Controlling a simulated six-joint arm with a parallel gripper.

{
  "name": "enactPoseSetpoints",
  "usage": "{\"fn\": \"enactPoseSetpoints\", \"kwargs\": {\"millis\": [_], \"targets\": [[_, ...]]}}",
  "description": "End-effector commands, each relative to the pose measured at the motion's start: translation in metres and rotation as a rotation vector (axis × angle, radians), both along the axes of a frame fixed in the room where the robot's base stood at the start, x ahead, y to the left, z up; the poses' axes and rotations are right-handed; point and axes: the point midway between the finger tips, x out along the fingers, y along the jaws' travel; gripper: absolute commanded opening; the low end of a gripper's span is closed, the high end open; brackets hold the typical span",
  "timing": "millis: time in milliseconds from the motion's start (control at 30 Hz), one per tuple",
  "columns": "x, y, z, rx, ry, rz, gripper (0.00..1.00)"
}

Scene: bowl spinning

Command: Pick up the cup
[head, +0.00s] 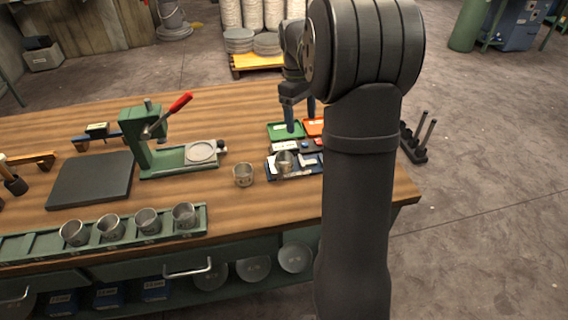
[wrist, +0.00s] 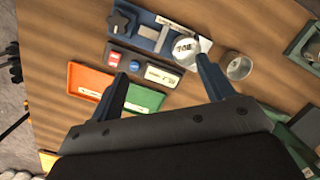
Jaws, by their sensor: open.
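A small metal cup (head: 243,175) stands alone on the wooden bench; it also shows in the wrist view (wrist: 239,66), right of my fingers. Another metal cup (head: 284,160) sits at the dark blue fixture, and in the wrist view this cup (wrist: 186,51) lies just beside my right fingertip. Several more cups (head: 147,220) stand in a green rack (head: 25,246) at the bench's front left. My gripper (wrist: 161,65) is open and empty, with its fingers spread above the fixture area.
A green press with a red lever (head: 180,102) stands left of the loose cup, beside a dark pad (head: 91,180). Green (wrist: 144,99) and orange (wrist: 88,80) trays lie below my fingers. The blue fixture (wrist: 150,36) has a black knob. Bare wood lies in front of the loose cup.

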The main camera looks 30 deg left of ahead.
Motion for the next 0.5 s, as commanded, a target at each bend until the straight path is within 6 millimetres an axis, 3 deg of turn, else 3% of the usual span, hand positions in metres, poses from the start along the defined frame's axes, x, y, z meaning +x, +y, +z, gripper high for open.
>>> {"fn": "enactPoseSetpoints", "kwargs": {"millis": [100, 267, 367, 500], "targets": [[-0.028, 0.017, 0.033, 0.091, -0.017, 0.132, 0.74], [-0.05, 0.029, 0.055, 0.157, -0.029, 0.237, 0.74], [-0.054, 0.031, 0.054, 0.169, -0.029, 0.258, 0.74], [-0.055, 0.03, 0.031, 0.169, -0.027, 0.26, 0.74]]}}
